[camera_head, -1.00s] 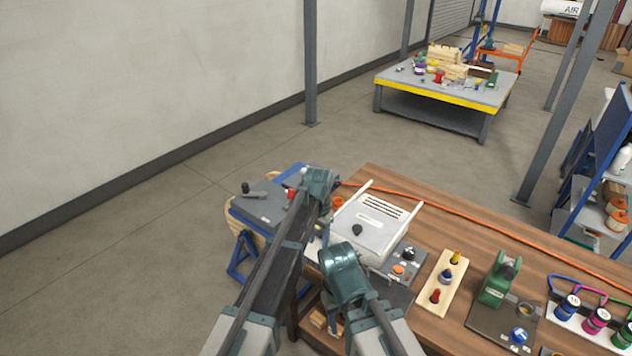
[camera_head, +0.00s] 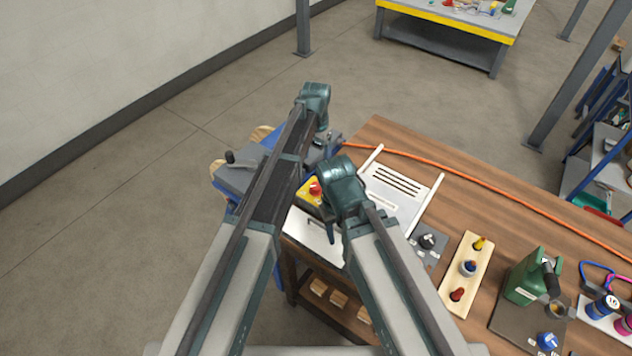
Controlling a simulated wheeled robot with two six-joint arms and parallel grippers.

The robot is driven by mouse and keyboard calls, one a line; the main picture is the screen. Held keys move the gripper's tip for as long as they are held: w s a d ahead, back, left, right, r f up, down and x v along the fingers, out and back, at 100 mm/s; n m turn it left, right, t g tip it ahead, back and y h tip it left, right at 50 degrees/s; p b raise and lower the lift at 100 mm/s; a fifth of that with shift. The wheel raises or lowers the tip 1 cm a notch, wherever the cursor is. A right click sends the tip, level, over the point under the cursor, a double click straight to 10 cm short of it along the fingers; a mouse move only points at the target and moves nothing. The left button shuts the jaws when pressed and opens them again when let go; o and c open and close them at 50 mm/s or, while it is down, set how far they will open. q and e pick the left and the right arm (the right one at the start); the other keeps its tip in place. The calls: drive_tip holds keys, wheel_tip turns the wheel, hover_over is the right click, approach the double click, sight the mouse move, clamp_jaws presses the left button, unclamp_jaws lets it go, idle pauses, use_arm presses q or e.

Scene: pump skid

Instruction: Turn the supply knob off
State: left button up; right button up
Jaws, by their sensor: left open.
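No label reading "supply" is legible, so I cannot tell for sure which knob is the supply knob. A black knob (camera_head: 428,241) stands on a grey plate on the bench, right of my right arm. My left gripper (camera_head: 324,141) hangs below its wrist over the far left end of the bench, beside the blue stand. It is open, with its fingertips small and partly hidden, apart from the black knob. My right gripper (camera_head: 331,236) is mostly hidden below that wrist.
A yellow box with a red button (camera_head: 315,188) sits between my arms. A wooden block with coloured knobs (camera_head: 459,282), a green can (camera_head: 523,278) and a blue knob (camera_head: 547,341) are to the right. An orange hose (camera_head: 480,180) runs along the bench's back edge.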

sight(316, 185)
use_arm(q)
wheel_tip(316, 185, down, 13)
drive_tip(key=b, duration=1.2)
drive_tip(key=shift+f+b, duration=0.1)
drive_tip(key=shift+b, duration=0.25)
use_arm(e)
wheel_tip(316, 185, down, 13)
drive_tip(key=shift+f, duration=0.1)
use_arm(q)
clamp_jaws()
